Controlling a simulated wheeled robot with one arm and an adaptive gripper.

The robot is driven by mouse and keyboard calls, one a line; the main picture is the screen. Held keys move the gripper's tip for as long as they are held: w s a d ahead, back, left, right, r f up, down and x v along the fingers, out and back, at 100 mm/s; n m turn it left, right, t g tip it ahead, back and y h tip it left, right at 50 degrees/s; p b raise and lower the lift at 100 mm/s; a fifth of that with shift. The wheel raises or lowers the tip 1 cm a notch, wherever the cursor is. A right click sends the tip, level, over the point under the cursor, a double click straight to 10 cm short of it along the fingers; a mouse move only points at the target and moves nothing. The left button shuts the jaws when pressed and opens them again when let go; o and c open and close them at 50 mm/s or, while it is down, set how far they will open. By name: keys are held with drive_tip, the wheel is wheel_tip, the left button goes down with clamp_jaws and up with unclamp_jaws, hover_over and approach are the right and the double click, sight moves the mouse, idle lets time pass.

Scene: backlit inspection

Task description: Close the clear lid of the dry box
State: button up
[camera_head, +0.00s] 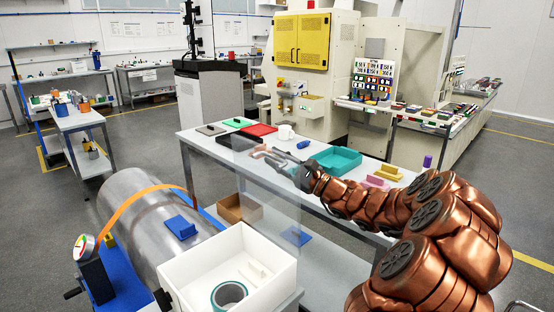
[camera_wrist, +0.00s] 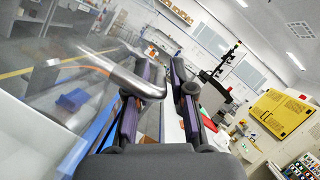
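The dry box (camera_head: 190,268) is a white open-topped bin at the bottom centre of the head view. Its clear lid (camera_head: 272,205) stands raised at the box's far side, see-through and faint. My gripper (camera_head: 268,153) is at the lid's upper part. In the wrist view, the fingers (camera_wrist: 160,105) are apart, with a gap between them. A bent metal bar (camera_wrist: 125,75), seemingly the lid's handle, reaches across the left finger to the gap; I cannot tell whether it touches. The box's white wall (camera_wrist: 28,140) shows at lower left there.
A teal ring (camera_head: 228,293) and a cream block (camera_head: 257,271) lie in the box. Behind is a table with a teal tray (camera_head: 340,160), a red tray (camera_head: 260,129) and a white mug (camera_head: 286,132).

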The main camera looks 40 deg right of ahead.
clamp_jaws()
drive_tip(key=shift+a, duration=0.1)
idle(0.4)
